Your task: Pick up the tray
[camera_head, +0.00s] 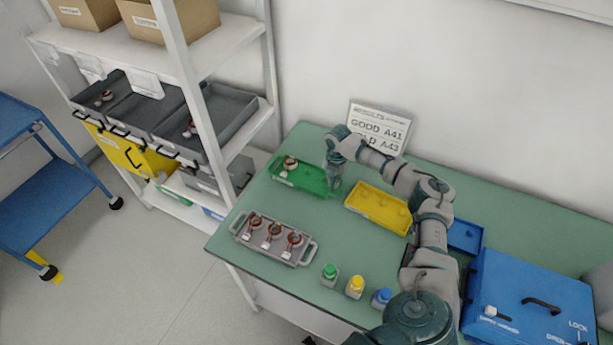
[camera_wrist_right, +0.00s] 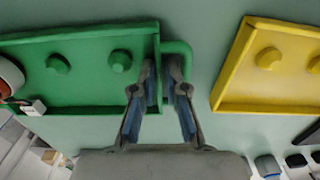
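A green tray (camera_head: 302,179) lies at the back left of the table, with a copper-wound stator (camera_head: 290,162) at its left end. It also shows in the right wrist view (camera_wrist_right: 90,86), with green knobs on its floor and a looped handle (camera_wrist_right: 178,47) at its right end. My right gripper (camera_head: 334,186) is at that end. Its fingers (camera_wrist_right: 163,68) are apart, over the tray's end wall and handle; contact cannot be told. A grey tray (camera_head: 262,256) with three stators stands nearer the front, and a yellow tray (camera_head: 372,213) lies to the right. My left gripper is not in view.
Green (camera_head: 330,276), yellow (camera_head: 355,287) and blue (camera_head: 381,298) buttons stand along the front edge. A blue box (camera_head: 520,290) is at right. A sign (camera_head: 380,124) stands at the back. Shelving (camera_head: 190,75) with bins is left of the table.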

